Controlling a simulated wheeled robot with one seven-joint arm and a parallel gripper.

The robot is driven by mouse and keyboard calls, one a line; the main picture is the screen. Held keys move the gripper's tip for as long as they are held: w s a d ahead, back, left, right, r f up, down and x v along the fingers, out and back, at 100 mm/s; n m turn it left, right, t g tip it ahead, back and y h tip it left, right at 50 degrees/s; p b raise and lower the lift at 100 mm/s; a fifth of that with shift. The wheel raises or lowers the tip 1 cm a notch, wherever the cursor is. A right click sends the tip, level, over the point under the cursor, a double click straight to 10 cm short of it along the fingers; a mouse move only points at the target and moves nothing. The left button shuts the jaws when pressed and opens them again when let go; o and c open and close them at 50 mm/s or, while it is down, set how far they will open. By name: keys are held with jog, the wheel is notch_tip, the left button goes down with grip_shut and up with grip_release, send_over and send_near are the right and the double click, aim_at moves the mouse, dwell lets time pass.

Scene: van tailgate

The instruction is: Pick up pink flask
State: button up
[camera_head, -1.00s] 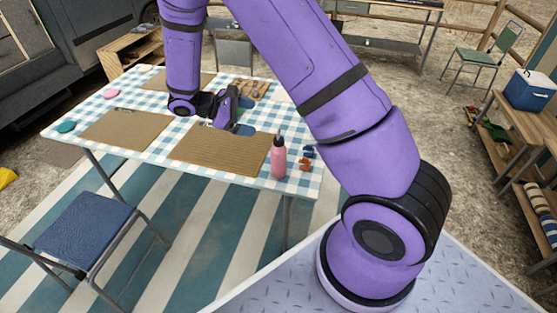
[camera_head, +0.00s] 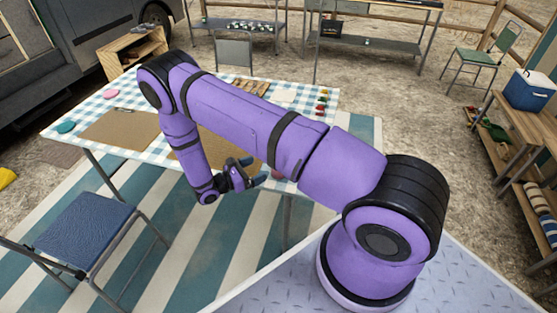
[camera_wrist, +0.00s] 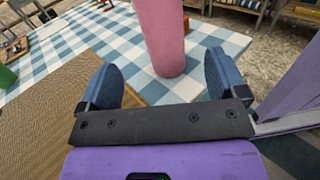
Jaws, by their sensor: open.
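The pink flask (camera_wrist: 162,38) stands upright on the blue-and-white checked tablecloth (camera_wrist: 222,45) in the wrist view; its top is cut off. In the head view my arm hides most of it, and only a bit of pink near its base (camera_head: 277,176) shows at the table's front right. My gripper (camera_head: 253,172) is open and empty at the table's front edge, to the left of the flask. In the wrist view my gripper's blue fingers (camera_wrist: 158,62) are spread apart. The flask appears between them, beyond the fingertips and not gripped.
Brown placemats (camera_head: 118,130) lie on the table, one beside the flask in the wrist view (camera_wrist: 60,105). Small coloured items (camera_head: 322,101) sit at the back right. A blue chair (camera_head: 85,228) stands at front left. The striped ground before the table is partly clear.

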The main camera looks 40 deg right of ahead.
jog(key=d, duration=0.6)
jog(key=s+d, duration=0.1)
jog(key=d, duration=0.2)
jog(key=shift+d+r, duration=0.15)
jog(key=shift+d, duration=0.25)
jog(key=shift+c, duration=0.3)
jog(key=c, duration=1.1)
